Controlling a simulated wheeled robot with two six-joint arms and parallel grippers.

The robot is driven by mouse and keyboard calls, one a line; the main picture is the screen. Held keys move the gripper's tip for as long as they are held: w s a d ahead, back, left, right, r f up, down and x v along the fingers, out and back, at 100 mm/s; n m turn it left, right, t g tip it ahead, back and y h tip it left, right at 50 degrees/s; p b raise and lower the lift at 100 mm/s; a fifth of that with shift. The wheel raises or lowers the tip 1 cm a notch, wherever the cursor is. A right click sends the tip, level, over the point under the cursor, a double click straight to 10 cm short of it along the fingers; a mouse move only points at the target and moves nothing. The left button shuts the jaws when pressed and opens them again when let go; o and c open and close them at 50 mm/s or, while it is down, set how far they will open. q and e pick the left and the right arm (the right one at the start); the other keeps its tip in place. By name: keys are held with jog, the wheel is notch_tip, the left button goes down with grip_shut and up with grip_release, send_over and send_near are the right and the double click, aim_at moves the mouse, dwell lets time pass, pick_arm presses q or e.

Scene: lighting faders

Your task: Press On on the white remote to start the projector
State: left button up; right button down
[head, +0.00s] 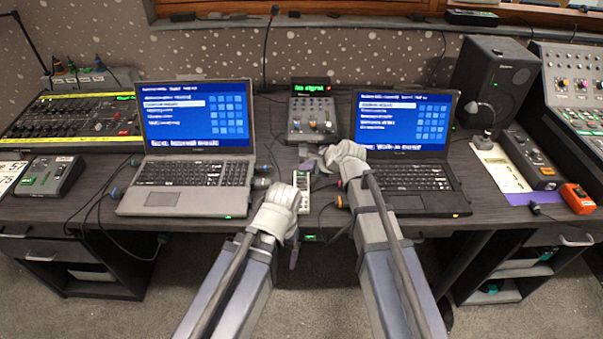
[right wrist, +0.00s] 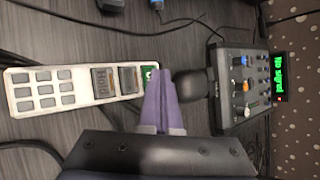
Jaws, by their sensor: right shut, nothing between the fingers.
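The white remote (head: 303,192) lies on the dark desk between the two laptops, partly hidden by my left arm in the head view. In the right wrist view the remote (right wrist: 72,101) shows grey buttons, two larger grey-brown buttons, one reading Hold, and a green button (right wrist: 149,76) at its right end. My right gripper (head: 309,164) is shut and empty. Its purple fingertips (right wrist: 164,74) overlap the green button's edge in the right wrist view; whether they touch it I cannot tell. My left gripper (head: 293,257) is at the desk's front edge, its jaws unclear.
A small mixer (head: 312,117) with a green "No signal" display (head: 312,86) stands behind the remote. A left laptop (head: 162,198) and a right laptop (head: 430,202) flank it. Cables cross the desk near the remote. An orange device (head: 577,198) sits at the far right.

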aim_at(305, 174)
jog(key=shift+r, duration=0.15)
jog(key=shift+r+p, duration=0.55)
jog(key=shift+p, duration=0.2)
jog(key=shift+r, duration=0.15)
notch_tip(305, 174, up, 5)
jog(key=p, duration=0.5)
dwell(0.7)
